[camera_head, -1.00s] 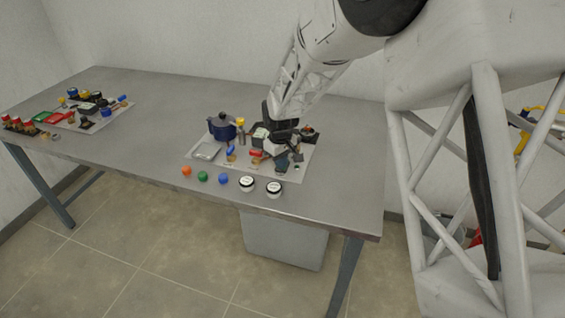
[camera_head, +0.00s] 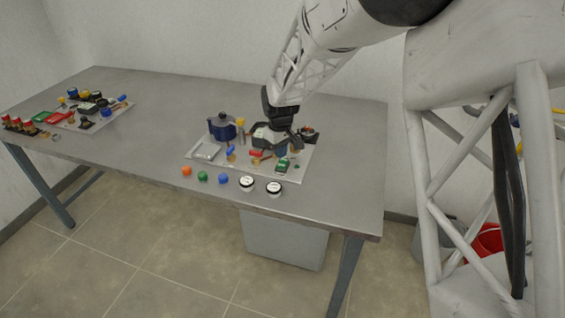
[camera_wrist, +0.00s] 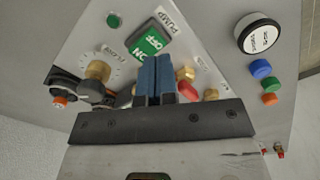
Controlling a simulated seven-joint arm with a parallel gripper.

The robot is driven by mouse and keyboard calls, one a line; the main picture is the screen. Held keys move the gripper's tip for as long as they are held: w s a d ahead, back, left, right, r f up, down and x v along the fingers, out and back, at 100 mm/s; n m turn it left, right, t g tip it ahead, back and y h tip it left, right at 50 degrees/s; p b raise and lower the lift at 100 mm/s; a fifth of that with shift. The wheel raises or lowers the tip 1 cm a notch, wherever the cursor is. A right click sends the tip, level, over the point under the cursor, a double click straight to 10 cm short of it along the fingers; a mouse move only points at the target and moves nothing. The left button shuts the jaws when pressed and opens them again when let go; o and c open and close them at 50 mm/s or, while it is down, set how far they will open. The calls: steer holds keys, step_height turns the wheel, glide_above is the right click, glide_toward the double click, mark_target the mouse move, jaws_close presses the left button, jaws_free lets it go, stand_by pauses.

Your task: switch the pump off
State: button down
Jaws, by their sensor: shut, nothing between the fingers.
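The pump switch (camera_wrist: 148,43) is a green rocker marked ON and OFF, beside a PUMP label (camera_wrist: 163,20) in the wrist view. In the head view the switch (camera_head: 282,168) shows green near the front right of the light panel (camera_head: 296,176). My gripper (camera_wrist: 156,60) is shut and empty. Its blue fingers lie side by side, and their tips overlap the near edge of the switch in the wrist picture. In the head view my gripper (camera_head: 285,150) is just behind the switch. I cannot tell whether the fingers touch it or which way the rocker is tilted.
A green lamp (camera_wrist: 113,20), a brass knob (camera_wrist: 98,71) and a red-handled valve (camera_wrist: 187,91) are near the fingers. A blue pot-like vessel (camera_head: 221,127) stands behind left. White round caps (camera_head: 246,183) and small coloured pieces line the table front. The table's middle is clear.

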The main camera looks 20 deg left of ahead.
mark_target(283, 170)
steer(key=shift+r, duration=1.3)
steer(key=s+d+r+m, duration=0.2)
steer(key=s+d+r, duration=0.25)
steer(key=d, duration=0.45)
steer(key=s+d+r+m+t, duration=0.1)
steer(key=s+d+r+m, duration=0.1)
steer(key=s+d+r, duration=0.45)
steer(key=s+d+r+m, duration=0.15)
steer(key=d+r, duration=0.25)
steer(key=d, duration=0.6)
steer(key=s+d+m, duration=0.3)
steer(key=s+d, duration=0.5)
steer(key=s, duration=0.4)
steer(key=s+d+m+t, duration=0.1)
steer(key=s+d+m, duration=0.2)
steer(key=s+d, duration=0.6)
steer(key=s, duration=0.3)
steer(key=shift+s+d+r+m+t, duration=0.15)
steer(key=shift+d+r+m+t, duration=0.05)
steer(key=shift+r+m+t, duration=0.15)
